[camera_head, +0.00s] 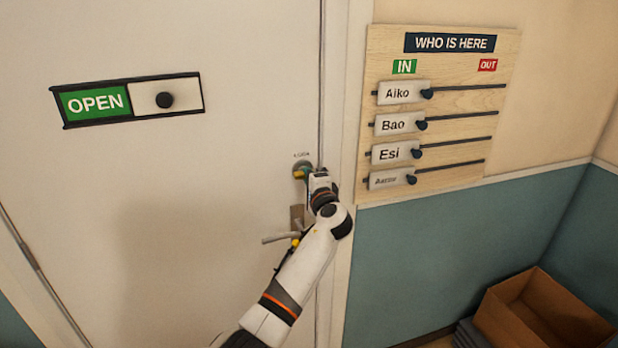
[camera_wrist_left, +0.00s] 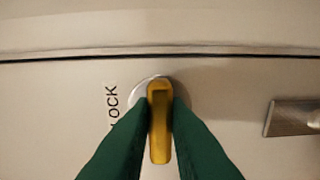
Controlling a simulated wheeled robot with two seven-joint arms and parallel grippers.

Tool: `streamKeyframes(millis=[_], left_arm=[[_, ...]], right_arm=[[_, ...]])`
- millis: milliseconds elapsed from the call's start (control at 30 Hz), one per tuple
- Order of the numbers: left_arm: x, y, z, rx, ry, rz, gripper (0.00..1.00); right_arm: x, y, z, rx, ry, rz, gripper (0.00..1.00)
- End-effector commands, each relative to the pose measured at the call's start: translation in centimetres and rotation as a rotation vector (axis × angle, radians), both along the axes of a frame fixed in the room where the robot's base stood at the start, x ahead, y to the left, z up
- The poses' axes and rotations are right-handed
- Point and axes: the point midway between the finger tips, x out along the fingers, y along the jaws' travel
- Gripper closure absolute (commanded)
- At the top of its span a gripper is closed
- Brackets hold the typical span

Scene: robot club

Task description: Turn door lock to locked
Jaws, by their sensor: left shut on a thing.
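The door lock is a yellow thumb-turn on a round silver plate, set in a white door (camera_head: 200,230) near its right edge. In the left wrist view the yellow thumb-turn (camera_wrist_left: 159,140) stands between the two green fingers of my left gripper (camera_wrist_left: 158,115), which are shut on it. Printed letters, "LOCK" with its first letter partly hidden, show beside it. In the head view my left gripper (camera_head: 306,177) is at the lock, and the silver plate (camera_head: 301,166) shows just above it. The arm hides part of the lock. My right gripper is not in view.
A lever handle (camera_head: 280,237) sits below the lock, close to my left arm; its plate (camera_wrist_left: 292,118) shows in the wrist view. An "OPEN" slider sign (camera_head: 130,101) is on the door. A name board (camera_head: 440,110) hangs to the right. A cardboard box (camera_head: 545,315) stands lower right.

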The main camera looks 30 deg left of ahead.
Motion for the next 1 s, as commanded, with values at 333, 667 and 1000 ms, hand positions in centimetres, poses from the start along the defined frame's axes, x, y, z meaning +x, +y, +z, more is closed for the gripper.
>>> streamKeyframes(millis=[333,667,1000], left_arm=[[0.0,0.0,-0.1,0.001,0.002,0.0,0.64],[-0.2,-0.3,-0.1,0.0,0.0,-0.001,0.64],[-4.1,-5.0,-0.5,-0.003,-0.002,-0.003,0.64]], right_arm=[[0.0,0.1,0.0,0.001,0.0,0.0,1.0],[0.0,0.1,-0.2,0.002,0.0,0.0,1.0],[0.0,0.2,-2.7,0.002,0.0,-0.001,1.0]])
